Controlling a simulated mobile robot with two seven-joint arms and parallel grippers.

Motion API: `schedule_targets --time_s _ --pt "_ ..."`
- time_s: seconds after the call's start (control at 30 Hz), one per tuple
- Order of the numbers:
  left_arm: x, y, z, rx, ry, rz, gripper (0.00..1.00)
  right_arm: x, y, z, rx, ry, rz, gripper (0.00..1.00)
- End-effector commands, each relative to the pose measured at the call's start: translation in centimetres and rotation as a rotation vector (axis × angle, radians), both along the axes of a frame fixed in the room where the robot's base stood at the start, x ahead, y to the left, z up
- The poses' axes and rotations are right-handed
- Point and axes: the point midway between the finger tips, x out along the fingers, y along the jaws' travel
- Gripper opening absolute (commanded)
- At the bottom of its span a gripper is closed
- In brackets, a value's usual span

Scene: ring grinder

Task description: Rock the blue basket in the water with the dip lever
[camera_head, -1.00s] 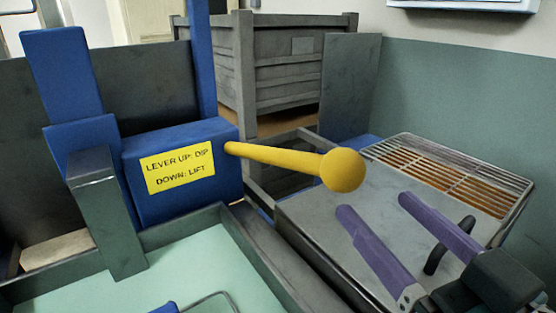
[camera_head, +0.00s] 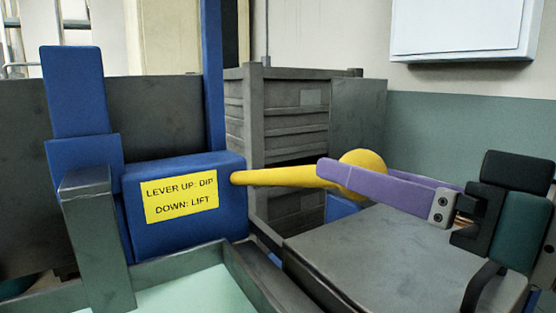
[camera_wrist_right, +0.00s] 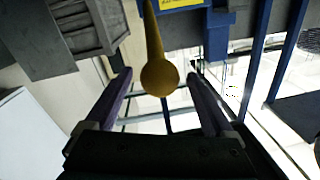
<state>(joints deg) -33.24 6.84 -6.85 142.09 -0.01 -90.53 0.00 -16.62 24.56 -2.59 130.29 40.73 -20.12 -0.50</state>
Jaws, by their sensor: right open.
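The yellow dip lever (camera_head: 280,177) sticks out to the right from a blue housing (camera_head: 140,235) and ends in a round knob (camera_head: 362,160). A yellow label (camera_head: 180,196) on the housing reads "LEVER UP: DIP, DOWN: LIFT". My right gripper (camera_head: 335,168) is open at the knob, with one purple finger in front of it. In the right wrist view the knob (camera_wrist_right: 159,77) sits between the two spread fingers, with gaps on both sides. The water tank (camera_head: 185,292) shows pale green at the bottom. The blue basket is out of view, and so is my left gripper.
A grey flat-topped surface (camera_head: 370,250) lies below my right gripper. Grey slatted crates (camera_head: 290,115) stand behind the lever. A blue upright post (camera_head: 213,75) rises behind the housing. A white box (camera_head: 462,28) hangs on the wall at upper right.

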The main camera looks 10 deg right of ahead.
Motion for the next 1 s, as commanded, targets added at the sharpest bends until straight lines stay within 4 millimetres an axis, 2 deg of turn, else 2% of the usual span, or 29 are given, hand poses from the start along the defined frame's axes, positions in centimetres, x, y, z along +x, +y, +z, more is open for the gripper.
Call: schedule_targets --time_s 0.1,0.3,0.67,1.0 --pt "0.0 0.0 0.3 0.0 -0.001 0.0 0.0 1.8 0.8 0.2 0.003 -0.002 -0.002 0.88" --pt "0.0 0.0 0.3 0.0 -0.001 0.0 0.0 3.7 1.6 0.0 0.001 0.0 -0.002 0.88" --pt "0.0 0.0 0.3 0.0 -0.001 -0.001 0.0 4.1 1.8 -0.1 -0.001 0.001 -0.001 0.88" --pt "0.0 0.0 0.3 0.0 -0.001 -0.001 0.0 4.1 1.8 -0.1 -0.001 0.001 -0.002 0.51"
